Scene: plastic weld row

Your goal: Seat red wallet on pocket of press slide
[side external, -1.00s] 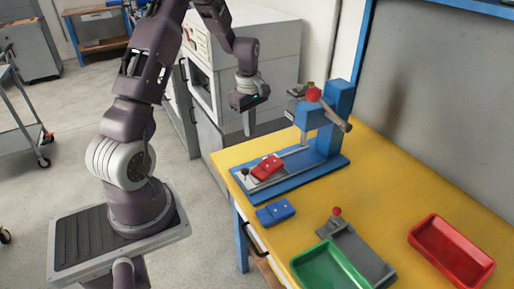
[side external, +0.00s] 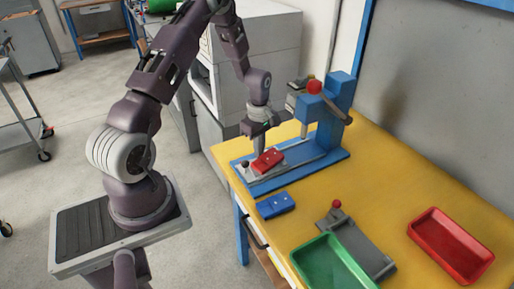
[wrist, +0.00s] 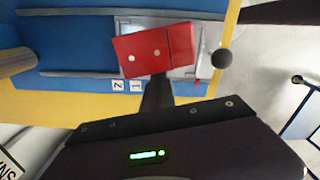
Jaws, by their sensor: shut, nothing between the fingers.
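The red wallet (side external: 267,160) lies on the press slide (wrist: 210,42), turned askew to the rails in the wrist view (wrist: 150,52). It covers much of the slide plate, so the pocket under it is hidden. The slide is near the outer end of the blue press (side external: 325,125), clear of the press head. My gripper (wrist: 157,95) is shut and empty. Its fingers are right at the wallet's near long edge in the wrist view. I cannot tell whether they touch it. In the side view the fingers (side external: 262,142) are low behind the wallet.
A blue wallet (side external: 275,205) lies on the yellow table in front of the press. A green tray (side external: 333,262), a grey fixture with a red knob (side external: 352,240) and a red tray (side external: 450,245) stand nearer. The slide has a black knob (wrist: 222,58). The press lever has a red knob (side external: 314,87).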

